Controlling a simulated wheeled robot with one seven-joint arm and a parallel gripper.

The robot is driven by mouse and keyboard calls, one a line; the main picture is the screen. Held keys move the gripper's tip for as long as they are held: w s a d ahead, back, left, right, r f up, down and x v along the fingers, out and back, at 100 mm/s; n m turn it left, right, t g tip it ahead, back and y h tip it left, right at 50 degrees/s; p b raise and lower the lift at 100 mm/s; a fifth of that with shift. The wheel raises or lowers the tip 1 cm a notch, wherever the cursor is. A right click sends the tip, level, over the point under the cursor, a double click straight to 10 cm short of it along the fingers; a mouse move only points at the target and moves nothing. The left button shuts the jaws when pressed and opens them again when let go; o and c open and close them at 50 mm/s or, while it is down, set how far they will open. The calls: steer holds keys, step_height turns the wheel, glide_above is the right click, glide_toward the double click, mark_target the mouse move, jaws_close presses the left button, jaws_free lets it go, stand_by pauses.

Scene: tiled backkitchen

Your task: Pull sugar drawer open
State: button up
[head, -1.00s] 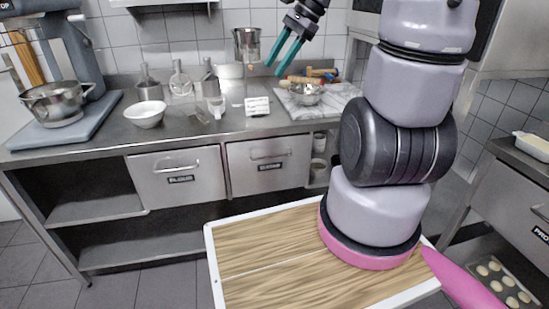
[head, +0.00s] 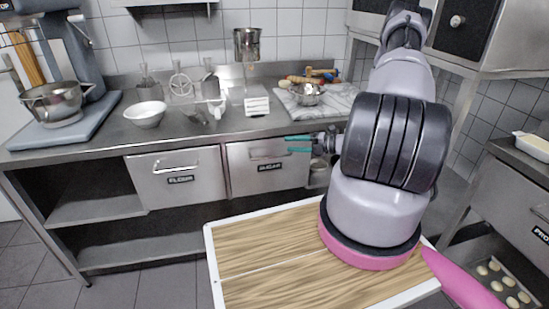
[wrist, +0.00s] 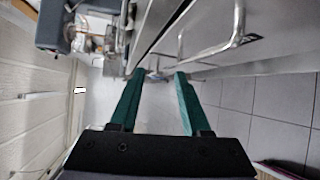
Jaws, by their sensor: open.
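The sugar drawer (head: 268,179) is the right one of two steel drawers under the counter and looks shut. Its bar handle (head: 268,155) is near the top of its front, above a dark label. My gripper (head: 287,144) is open, its teal fingers pointing left in front of the drawer's upper right part, by the handle. In the wrist view my gripper (wrist: 160,73) has nothing between its fingers. A bar handle (wrist: 238,30), probably the sugar drawer's, shows beyond and to the right of the fingertips, apart from them.
The flour drawer (head: 176,180) is to the left.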

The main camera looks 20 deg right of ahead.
mark_target(275, 157)
step_height(275, 157, down, 7)
steer(key=d+m+t+h, duration=0.2)
steer(key=m+t, duration=0.1)
steer(key=m, duration=0.3)
steer(key=x, duration=1)
steer(key=shift+s+a+f, duration=0.3)
steer(key=shift+a+f, duration=0.05)
steer(key=shift+a, duration=0.1)
jaws_close()
stand_by(0.3)
